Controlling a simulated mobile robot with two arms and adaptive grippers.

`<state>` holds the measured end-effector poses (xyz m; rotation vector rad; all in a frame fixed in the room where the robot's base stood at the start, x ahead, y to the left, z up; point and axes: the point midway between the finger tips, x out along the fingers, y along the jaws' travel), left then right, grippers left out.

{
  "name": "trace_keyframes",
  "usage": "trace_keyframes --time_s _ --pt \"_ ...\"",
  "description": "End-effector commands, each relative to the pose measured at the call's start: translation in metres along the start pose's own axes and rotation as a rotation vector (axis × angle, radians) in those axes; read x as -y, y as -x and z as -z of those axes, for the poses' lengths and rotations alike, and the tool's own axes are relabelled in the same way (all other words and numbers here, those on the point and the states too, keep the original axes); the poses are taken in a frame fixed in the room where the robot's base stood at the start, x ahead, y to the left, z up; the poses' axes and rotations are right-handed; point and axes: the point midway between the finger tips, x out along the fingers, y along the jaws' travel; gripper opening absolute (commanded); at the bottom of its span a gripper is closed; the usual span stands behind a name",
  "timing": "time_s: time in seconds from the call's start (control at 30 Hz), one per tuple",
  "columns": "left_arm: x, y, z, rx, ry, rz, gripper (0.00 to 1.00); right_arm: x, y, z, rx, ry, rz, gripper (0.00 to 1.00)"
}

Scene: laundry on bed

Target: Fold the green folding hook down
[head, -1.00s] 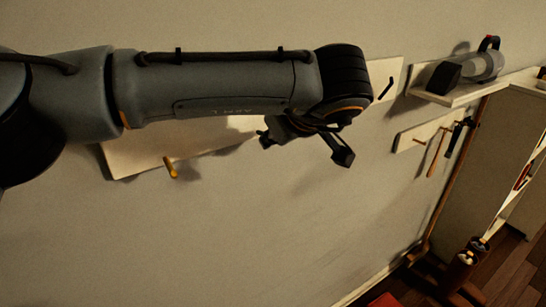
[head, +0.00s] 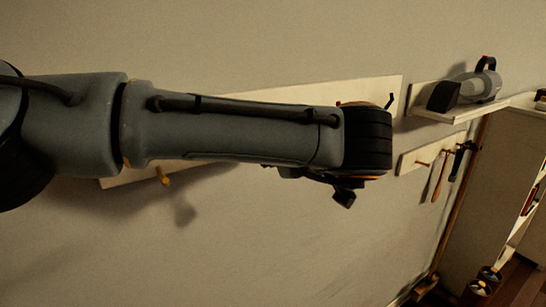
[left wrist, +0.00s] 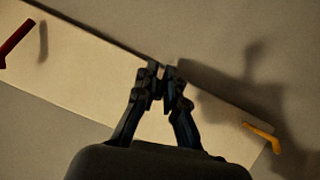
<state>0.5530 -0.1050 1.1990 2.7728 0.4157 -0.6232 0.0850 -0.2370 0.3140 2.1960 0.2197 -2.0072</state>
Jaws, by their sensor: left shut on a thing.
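A pale board (head: 130,181) is fixed to the wall, mostly behind my left arm in the head view. In the left wrist view the board (left wrist: 90,75) runs diagonally, with a red hook (left wrist: 16,42) at left and a yellow hook (left wrist: 262,136) at right. My left gripper (left wrist: 162,76) is shut at the board's edge between those two hooks. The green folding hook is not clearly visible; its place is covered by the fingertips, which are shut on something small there. In the head view only a dark finger part of this gripper shows below the wrist. My right gripper is not in view.
The yellow hook (head: 162,176) also shows in the head view. To the right are a shelf (head: 452,113) with a grey and black appliance (head: 478,86) and a smaller board (head: 408,162) with hanging tools. The wall below my arm is clear.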

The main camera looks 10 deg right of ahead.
Motion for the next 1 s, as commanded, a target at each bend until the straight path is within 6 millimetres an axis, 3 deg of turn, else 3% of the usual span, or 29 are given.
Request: trace_keyframes --time_s 0.03,0.1,0.17,0.57,1.0 --pt "0.0 0.0 -0.002 0.002 -0.004 -0.001 0.0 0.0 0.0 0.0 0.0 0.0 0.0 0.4" --pt "0.0 0.0 -0.002 0.002 -0.004 -0.001 0.21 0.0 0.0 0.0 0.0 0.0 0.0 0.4" --pt "0.0 0.0 -0.002 0.002 -0.004 -0.001 0.32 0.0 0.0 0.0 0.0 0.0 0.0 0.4" --pt "-0.001 0.007 0.0 0.0 -0.001 -0.002 0.32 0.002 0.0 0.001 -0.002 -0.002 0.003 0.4" --pt "-0.001 0.092 -0.001 -0.001 -0.003 -0.003 0.32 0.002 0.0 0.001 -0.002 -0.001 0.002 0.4"
